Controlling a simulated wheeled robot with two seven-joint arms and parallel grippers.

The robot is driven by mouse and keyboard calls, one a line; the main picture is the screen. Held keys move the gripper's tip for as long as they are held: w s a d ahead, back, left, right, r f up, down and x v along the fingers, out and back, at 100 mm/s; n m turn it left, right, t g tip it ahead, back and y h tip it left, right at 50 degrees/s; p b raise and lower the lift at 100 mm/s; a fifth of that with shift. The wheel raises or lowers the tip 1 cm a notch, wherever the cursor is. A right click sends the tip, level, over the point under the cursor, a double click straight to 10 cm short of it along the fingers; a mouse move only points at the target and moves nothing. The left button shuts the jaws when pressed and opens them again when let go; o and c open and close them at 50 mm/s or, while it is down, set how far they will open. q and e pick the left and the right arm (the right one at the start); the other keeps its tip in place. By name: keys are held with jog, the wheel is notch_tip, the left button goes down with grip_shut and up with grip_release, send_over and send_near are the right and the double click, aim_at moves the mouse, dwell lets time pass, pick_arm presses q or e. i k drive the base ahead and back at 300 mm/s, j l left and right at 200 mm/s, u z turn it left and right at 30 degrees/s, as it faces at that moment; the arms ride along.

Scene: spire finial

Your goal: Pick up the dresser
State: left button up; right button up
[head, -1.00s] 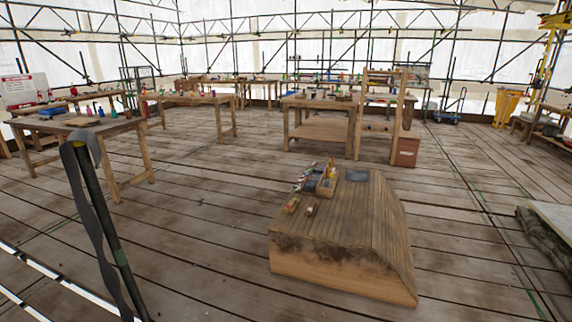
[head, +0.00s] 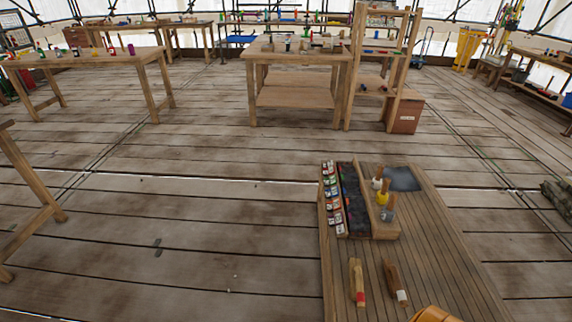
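Two wooden hand tools lie side by side on the planked wooden block (head: 345,310). The left tool (head: 357,282) is pale wood with a red end. The right tool (head: 396,282) is darker brown with a white end. I cannot tell for certain which one is the dresser. Both lie free, with nothing holding them. Neither of my grippers shows in the head view.
A wooden rack (head: 384,222) with several handled tools, dark compartments and small labelled items stands on the block. A dark grey sheet (head: 402,179) lies behind it. An orange-brown rounded thing (head: 434,314) is cut off at the bottom edge. A workbench (head: 295,95) stands behind; open floor lies left.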

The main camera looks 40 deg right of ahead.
aim_at(358, 281)
jog(key=i+l+z, duration=0.1)
jog(key=i+z, duration=0.55)
jog(key=i, duration=0.25)
jog(key=i+j+z, duration=0.2)
jog(key=i+z, duration=0.15)
jog(key=i, duration=0.15)
jog(key=i+j+z, duration=0.65)
jog(key=i, duration=0.2)
